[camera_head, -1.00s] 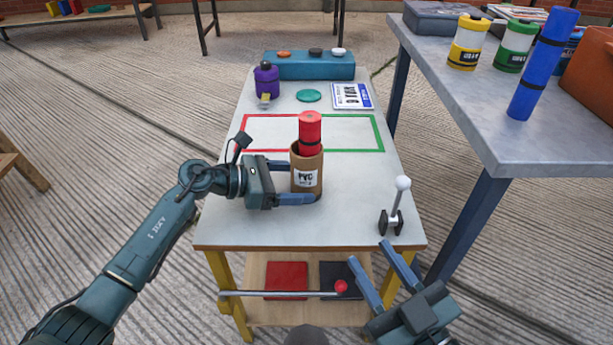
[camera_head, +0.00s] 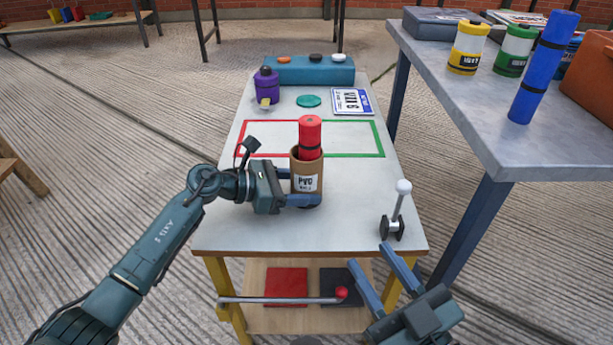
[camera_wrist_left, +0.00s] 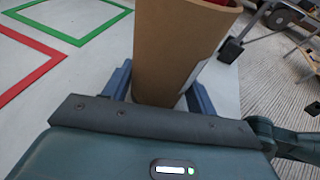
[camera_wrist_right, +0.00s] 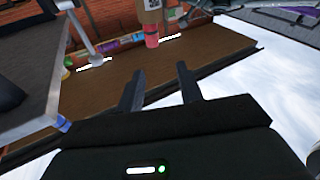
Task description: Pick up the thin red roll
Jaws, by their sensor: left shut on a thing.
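A red roll (camera_head: 310,138) with a dark band stands upright in a brown cardboard tube (camera_head: 307,166) labelled PVC, its upper part showing above the rim. Its lower part is hidden inside the tube. My left gripper (camera_head: 304,188) is shut on the tube low down, one finger on each side. The left wrist view shows the tube (camera_wrist_left: 180,50) between the fingers and a sliver of red at its mouth. My right gripper (camera_head: 382,268) is open and empty, off the table's front right corner. The red roll also shows in the right wrist view (camera_wrist_right: 151,40).
A lever with a white knob (camera_head: 403,187) stands at the table's front right. Behind are a purple bottle (camera_head: 266,86), a green disc (camera_head: 309,101), a card (camera_head: 352,101) and a teal box (camera_head: 308,71). A side table (camera_head: 480,130) holds a blue roll (camera_head: 543,70).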

